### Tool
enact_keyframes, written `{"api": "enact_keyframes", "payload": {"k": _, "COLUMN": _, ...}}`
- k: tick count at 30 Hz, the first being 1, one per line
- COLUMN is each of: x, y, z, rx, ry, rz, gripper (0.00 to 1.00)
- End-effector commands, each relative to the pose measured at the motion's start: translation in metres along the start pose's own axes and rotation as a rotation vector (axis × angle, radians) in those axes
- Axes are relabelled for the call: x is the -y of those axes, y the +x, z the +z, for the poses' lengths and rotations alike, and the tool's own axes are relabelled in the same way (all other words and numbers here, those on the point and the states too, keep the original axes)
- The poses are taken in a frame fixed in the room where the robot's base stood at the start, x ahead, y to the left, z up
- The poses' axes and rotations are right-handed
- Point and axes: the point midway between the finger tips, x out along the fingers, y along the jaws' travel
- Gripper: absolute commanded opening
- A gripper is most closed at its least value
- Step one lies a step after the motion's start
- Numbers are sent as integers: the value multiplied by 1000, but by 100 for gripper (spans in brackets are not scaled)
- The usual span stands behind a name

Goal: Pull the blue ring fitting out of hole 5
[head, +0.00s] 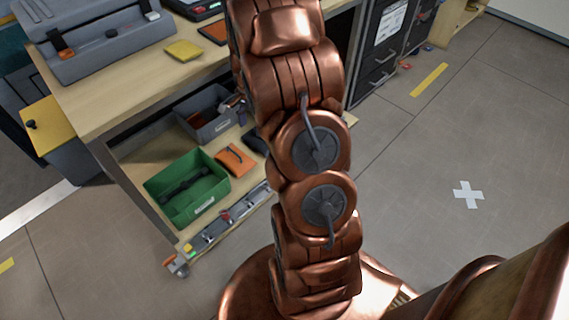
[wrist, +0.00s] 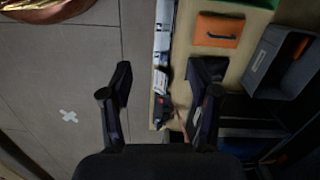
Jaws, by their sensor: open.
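My gripper (wrist: 165,70) is open in the wrist view, its two dark fingers wide apart with nothing between them that it touches. A narrow grey strip (head: 208,236) lies along the front edge of the low shelf in the head view, with a small red part on it. The strip also shows in the wrist view (wrist: 163,38), running down between the fingers, with small dark and red parts near its lower end. I cannot make out the blue ring fitting or hole 5. My gripper is hidden behind my copper arm in the head view.
On the low shelf (head: 129,156) stand a green bin (head: 213,201) and a grey bin (head: 190,127); an orange item (head: 236,160) lies beside them. The workbench top (head: 122,92) is above. Floor to the right, with a white cross (head: 468,194), is open.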

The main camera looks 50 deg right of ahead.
Motion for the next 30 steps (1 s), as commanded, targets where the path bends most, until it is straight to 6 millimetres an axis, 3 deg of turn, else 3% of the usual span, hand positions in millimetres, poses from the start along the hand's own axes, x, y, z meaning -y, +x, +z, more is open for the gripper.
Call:
{"api": "enact_keyframes", "payload": {"k": 1, "x": 2, "y": 34, "z": -17, "rx": 5, "ry": 54, "rz": 1, "gripper": 62}}
{"api": "enact_keyframes", "payload": {"k": 10, "x": 11, "y": 162, "z": -106, "rx": 13, "ry": 379, "rz": -42, "gripper": 62}}
{"api": "enact_keyframes", "payload": {"k": 15, "x": 6, "y": 232, "z": -147, "rx": 24, "ry": 548, "rz": -60, "gripper": 62}}
{"api": "enact_keyframes", "payload": {"k": 21, "x": 2, "y": 279, "z": -177, "rx": 29, "ry": 673, "rz": -82, "gripper": 62}}
{"api": "enact_keyframes", "payload": {"k": 30, "x": 0, "y": 297, "z": -185, "rx": 31, "ry": 711, "rz": -87, "gripper": 62}}
